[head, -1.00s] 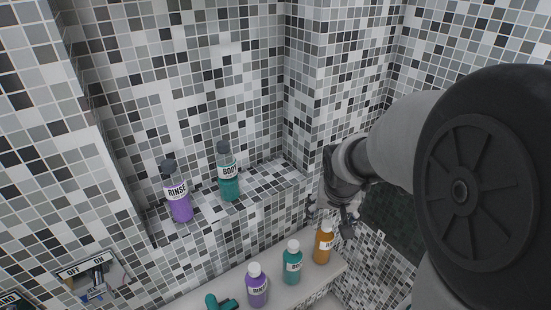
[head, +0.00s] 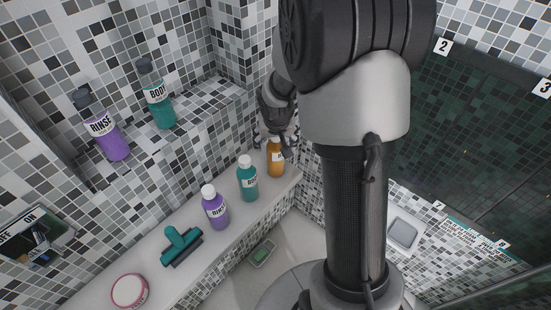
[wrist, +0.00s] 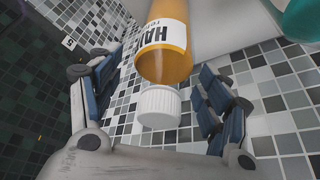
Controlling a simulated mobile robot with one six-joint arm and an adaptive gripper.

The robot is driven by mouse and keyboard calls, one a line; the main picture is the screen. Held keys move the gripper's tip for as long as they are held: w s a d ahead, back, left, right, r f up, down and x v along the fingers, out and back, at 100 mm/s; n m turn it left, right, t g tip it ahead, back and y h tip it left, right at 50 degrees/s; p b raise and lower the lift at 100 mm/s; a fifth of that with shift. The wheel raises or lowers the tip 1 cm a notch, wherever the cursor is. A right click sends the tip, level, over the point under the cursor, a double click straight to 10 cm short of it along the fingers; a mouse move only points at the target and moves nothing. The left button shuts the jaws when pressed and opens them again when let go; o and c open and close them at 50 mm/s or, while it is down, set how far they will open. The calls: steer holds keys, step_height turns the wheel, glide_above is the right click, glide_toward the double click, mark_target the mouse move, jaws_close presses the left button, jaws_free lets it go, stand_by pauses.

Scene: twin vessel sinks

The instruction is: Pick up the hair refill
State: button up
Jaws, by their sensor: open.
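The hair refill is an orange bottle (head: 276,161) with a white cap, upright at the far right end of the white ledge (head: 230,232). My gripper (head: 277,132) is over its top in the head view and partly hides its cap. In the wrist view, the bottle (wrist: 166,45) shows its "HAI" label, and its white cap (wrist: 159,106) points toward my gripper's palm. The open fingers (wrist: 155,80) lie on either side of the bottle and cap, with gaps showing on both sides.
A teal bottle (head: 247,180) stands just left of the hair refill, then a purple one (head: 215,208). A teal squeegee-like tool (head: 180,246) and a round pink-rimmed item (head: 129,291) lie further along. Purple (head: 106,132) and teal dispensers (head: 158,102) stand on the tiled shelf.

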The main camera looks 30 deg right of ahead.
steer(key=shift+w+f, duration=0.1)
steer(key=shift+f, duration=0.15)
steer(key=shift+c, duration=0.3)
jaws_close()
stand_by(0.5)
